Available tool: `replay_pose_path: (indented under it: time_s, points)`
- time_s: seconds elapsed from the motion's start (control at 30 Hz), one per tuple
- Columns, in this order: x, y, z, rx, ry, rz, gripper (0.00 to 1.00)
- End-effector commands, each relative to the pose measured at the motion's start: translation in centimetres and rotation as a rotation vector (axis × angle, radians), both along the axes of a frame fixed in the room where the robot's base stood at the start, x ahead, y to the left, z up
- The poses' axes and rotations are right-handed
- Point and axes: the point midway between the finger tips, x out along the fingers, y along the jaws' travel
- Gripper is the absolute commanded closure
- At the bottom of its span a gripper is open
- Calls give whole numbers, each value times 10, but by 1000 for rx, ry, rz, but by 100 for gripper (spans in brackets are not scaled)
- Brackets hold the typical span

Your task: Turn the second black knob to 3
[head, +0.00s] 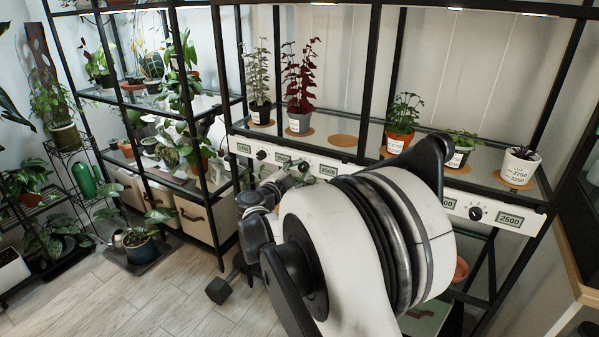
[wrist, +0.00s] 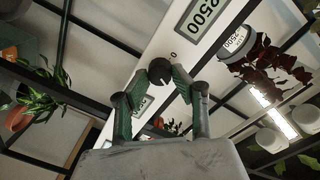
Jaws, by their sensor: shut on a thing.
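A white panel strip (head: 240,147) with black knobs and small displays runs along the shelf front. My gripper (head: 298,172) is at the strip's left part, at the second knob from the left, which it largely hides in the head view. In the wrist view, my gripper (wrist: 160,75) has its two green-grey fingers shut on a round black knob (wrist: 159,69), one fingertip on each side. A small "0" mark shows beside the knob. The knob's pointer direction is too small to tell. A display reading 2500 (wrist: 205,14) is beside it.
Another black knob (head: 261,154) is to the left, and one (head: 475,213) is far right. Potted plants, such as the red-leaved one (head: 300,85), stand on the glass shelf above the strip. My arm hides the strip's middle.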

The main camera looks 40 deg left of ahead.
Motion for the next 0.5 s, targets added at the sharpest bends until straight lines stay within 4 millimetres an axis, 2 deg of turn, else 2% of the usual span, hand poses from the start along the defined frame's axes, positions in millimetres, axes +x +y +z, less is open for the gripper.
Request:
replay_pose_path:
  time_s: [0.2,0.5]
  points:
    - [0,-1,-1,134,24,-1,100]
    - [0,-1,0,231,42,0,100]
